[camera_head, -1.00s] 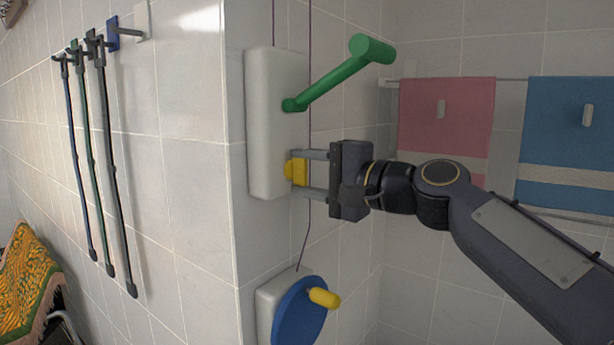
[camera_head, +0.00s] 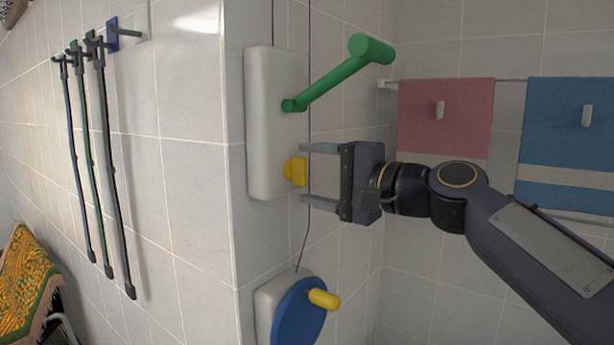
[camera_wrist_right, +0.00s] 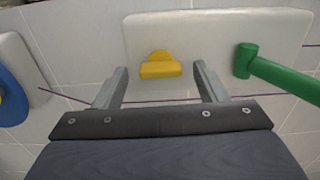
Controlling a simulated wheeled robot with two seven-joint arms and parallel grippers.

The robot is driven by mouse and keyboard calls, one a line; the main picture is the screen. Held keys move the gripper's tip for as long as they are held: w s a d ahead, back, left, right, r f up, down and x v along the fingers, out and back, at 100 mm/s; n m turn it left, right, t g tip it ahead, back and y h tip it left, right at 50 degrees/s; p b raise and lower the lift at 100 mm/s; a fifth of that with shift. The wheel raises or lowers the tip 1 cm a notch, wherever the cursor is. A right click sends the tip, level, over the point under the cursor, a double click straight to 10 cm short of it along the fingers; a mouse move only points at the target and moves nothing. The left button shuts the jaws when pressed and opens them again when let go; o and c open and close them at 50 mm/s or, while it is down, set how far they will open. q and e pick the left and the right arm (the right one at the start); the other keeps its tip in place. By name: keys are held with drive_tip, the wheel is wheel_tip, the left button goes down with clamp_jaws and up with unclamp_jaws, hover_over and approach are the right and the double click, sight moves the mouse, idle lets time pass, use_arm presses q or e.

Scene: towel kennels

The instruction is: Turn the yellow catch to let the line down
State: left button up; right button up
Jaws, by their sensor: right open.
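The yellow catch (camera_head: 295,171) sits on the lower part of a white wall box (camera_head: 272,120). In the right wrist view the catch (camera_wrist_right: 160,66) lies between and beyond my fingertips. My right gripper (camera_head: 304,173) is open and empty, its two fingers pointing at the catch, one above and one below its height, apart from it. The thin dark line (camera_head: 309,70) runs down past the box to a blue reel (camera_head: 299,312) with a yellow knob (camera_head: 324,298). My left gripper is not in view.
A green lever (camera_head: 335,80) sticks out from the box above the catch; it also shows in the right wrist view (camera_wrist_right: 285,76). Pink (camera_head: 446,115) and blue (camera_head: 566,140) towels hang behind my right arm. Several dark straps (camera_head: 110,165) hang on the left wall.

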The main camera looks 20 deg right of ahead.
drive_tip(key=v, duration=0.6)
drive_tip(key=shift+b, duration=0.3)
drive_tip(key=shift+f, duration=0.1)
drive_tip(key=s+f+n+g+h+p, duration=0.2)
drive_tip(key=s+f+n+g+p, duration=0.1)
drive_tip(key=s+f, duration=0.4)
drive_tip(key=s+f+n+g+h+p, duration=0.2)
drive_tip(key=s+f+p, duration=0.2)
drive_tip(key=f, duration=0.9)
drive_tip(key=s+f+n+g+h+p, duration=0.3)
drive_tip(key=s+f, duration=0.7)
drive_tip(key=shift+s+d+f+n+g+p, duration=0.15)
drive_tip(key=shift+s+d+n+g+p, duration=0.15)
drive_tip(key=shift+s+p, duration=0.1)
